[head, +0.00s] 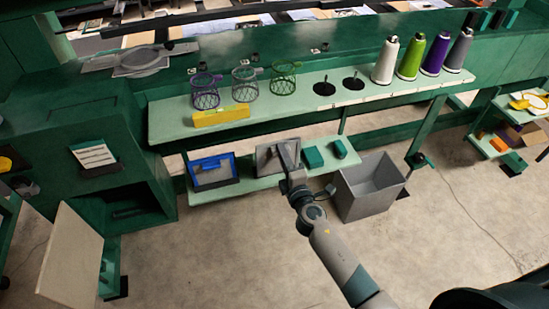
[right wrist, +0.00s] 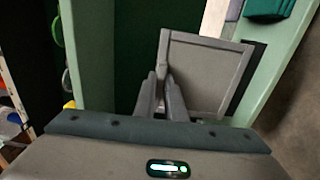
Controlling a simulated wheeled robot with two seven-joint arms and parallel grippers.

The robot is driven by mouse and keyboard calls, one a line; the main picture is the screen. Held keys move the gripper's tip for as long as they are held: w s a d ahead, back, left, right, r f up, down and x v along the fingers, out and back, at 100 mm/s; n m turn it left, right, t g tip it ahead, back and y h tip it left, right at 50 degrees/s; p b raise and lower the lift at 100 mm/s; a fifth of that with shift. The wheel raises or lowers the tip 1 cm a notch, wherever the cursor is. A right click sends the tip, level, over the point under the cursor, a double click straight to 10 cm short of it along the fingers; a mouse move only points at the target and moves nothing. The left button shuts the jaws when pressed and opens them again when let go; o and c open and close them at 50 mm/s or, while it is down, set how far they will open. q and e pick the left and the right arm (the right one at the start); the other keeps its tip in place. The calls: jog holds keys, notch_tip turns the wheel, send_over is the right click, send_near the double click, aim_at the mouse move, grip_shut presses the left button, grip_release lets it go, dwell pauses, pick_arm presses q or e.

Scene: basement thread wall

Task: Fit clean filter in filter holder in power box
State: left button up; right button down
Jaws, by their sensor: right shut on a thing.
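A grey framed panel, which looks like the clean filter (head: 268,160), is on the lower green shelf. My right gripper (head: 288,160) is at its right side in the head view. In the right wrist view the two fingers (right wrist: 162,95) are shut on the left edge of the filter's frame (right wrist: 205,75). The power box appears to be the green cabinet (head: 128,150) at the left, with a dark opening low in its front and a pale door (head: 70,258) swung open. The filter holder cannot be made out. My left gripper is not in view.
Teal blocks (head: 313,157) and a grey bin (head: 370,187) are to the right. The upper shelf (head: 300,110) above holds wire baskets, a yellow box and thread cones. The floor in front is clear.

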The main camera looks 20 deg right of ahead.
jog(key=s+b, duration=0.1)
jog(key=s, duration=1.1)
jog(key=shift+s+d, duration=0.2)
jog(key=shift+s, duration=0.1)
dwell(0.6)
jog(key=shift+b, duration=0.3)
dwell(0.6)
